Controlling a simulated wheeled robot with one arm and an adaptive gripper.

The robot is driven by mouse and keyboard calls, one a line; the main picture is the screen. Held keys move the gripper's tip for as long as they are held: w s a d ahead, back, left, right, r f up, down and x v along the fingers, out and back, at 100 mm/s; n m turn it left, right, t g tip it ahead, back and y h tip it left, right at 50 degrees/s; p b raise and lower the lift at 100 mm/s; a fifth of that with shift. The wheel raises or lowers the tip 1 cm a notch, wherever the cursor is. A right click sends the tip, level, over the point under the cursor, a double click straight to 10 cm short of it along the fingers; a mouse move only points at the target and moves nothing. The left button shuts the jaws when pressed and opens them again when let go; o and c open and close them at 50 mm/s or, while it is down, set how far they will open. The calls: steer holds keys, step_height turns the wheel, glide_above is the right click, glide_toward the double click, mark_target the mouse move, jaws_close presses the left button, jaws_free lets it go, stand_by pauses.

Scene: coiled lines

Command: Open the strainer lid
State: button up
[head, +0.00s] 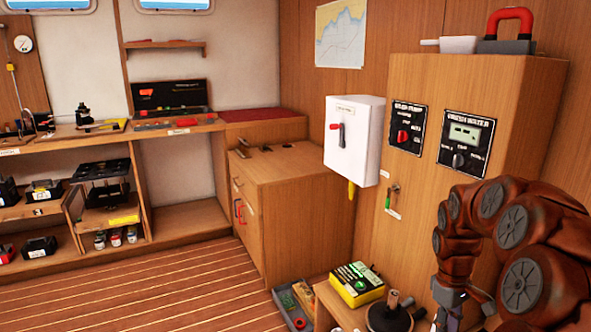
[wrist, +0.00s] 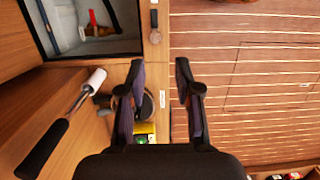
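A dark round lid-like thing with an upright brown post (head: 390,317) stands on a low wooden bench at the bottom of the head view. It may be the strainer, but I cannot tell for sure. In the wrist view a dark round rim (wrist: 148,106) shows just right of my left finger, which partly hides it. My gripper (wrist: 161,68) is open, with nothing between its fingertips. In the head view my arm fills the lower right, and the fingers are not clear there.
A yellow and black box (head: 357,284) sits beside the round thing. A long black-handled lever (wrist: 45,148) and a recessed tray (wrist: 90,45) with a red-handled tool lie left of my gripper. A wooden cabinet (head: 470,90) stands close behind my arm. Slatted floor (wrist: 245,80) is free at right.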

steer(key=s+a+r+p, duration=0.4)
steer(key=a+r, duration=0.2)
steer(key=r, duration=0.2)
steer(key=s+a+r+p, duration=0.4)
steer(key=a+r, duration=0.2)
steer(key=r, duration=0.1)
steer(key=s+a+r+m+p, duration=0.2)
steer(key=s+a+r+p, duration=0.2)
steer(key=s, duration=0.5)
steer(key=s+a+r+m+p, duration=0.2)
steer(key=s+a+r+p, duration=0.3)
steer(key=s+r+p, duration=0.3)
steer(key=shift+s+r+p, duration=0.3)
steer(key=shift+s+p, duration=0.2)
steer(key=shift+s, duration=0.4)
steer(key=shift+d, duration=0.15)
